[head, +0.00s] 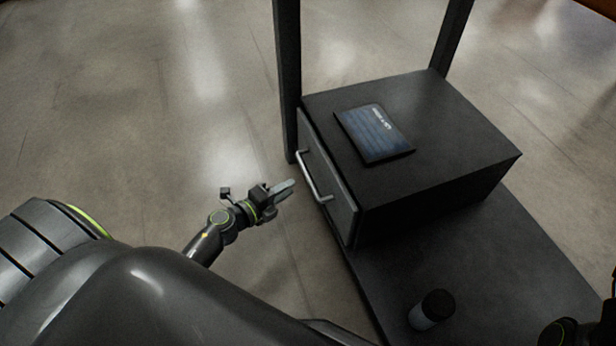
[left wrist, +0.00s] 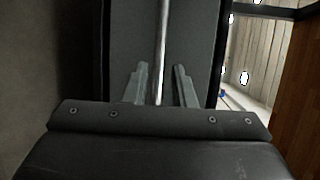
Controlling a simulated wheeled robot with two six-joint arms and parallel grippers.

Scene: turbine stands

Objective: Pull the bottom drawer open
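The bottom drawer is a dark box unit with a grey front (head: 328,180) facing left, and it looks closed. A silver bar handle (head: 314,177) runs across that front. My left gripper (head: 284,187) is just left of the handle in the head view, pointing at it and apart from it. In the left wrist view the handle (left wrist: 162,50) runs upright between the two fingers of my left gripper (left wrist: 161,85), with a gap on each side. The fingers are open. My right gripper does not show clearly; only part of my right arm is at the lower right edge.
A dark tablet-like panel (head: 375,134) lies on top of the drawer unit. Two dark posts (head: 287,75) rise behind. The floor left of the drawer is clear.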

